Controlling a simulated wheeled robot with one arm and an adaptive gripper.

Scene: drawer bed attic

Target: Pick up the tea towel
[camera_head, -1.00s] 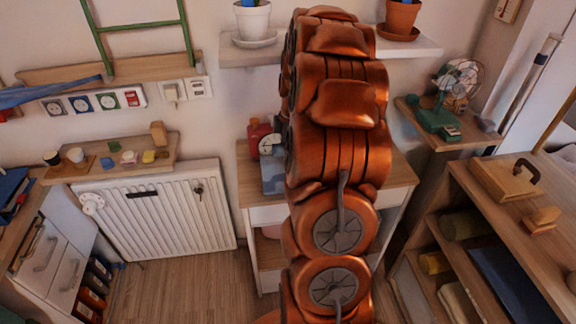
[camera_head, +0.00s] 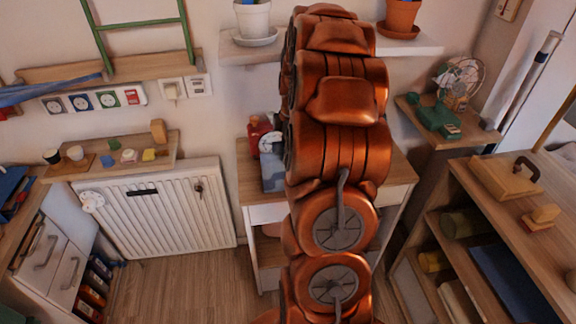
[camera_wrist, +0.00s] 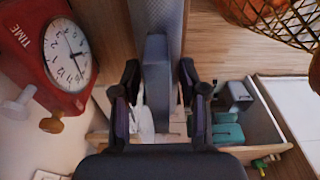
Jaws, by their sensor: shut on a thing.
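In the wrist view, my gripper (camera_wrist: 160,100) has its two dark fingers closed in on a grey-blue strip (camera_wrist: 157,70), which appears to be the tea towel. The strip stands between the fingers and runs up the picture. Behind it a wider, textured grey-blue band (camera_wrist: 155,15) lies across the wooden top; I cannot tell whether both are one cloth. In the head view, my arm hides the gripper and the strip.
A red clock (camera_wrist: 70,55) stands close on the left. A wire basket of orange fruit (camera_wrist: 275,15) is at upper right. Below is an open drawer (camera_wrist: 265,130) with teal items (camera_wrist: 228,133) and a dark box (camera_wrist: 236,96). A wooden shelf unit (camera_head: 455,190) stands right.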

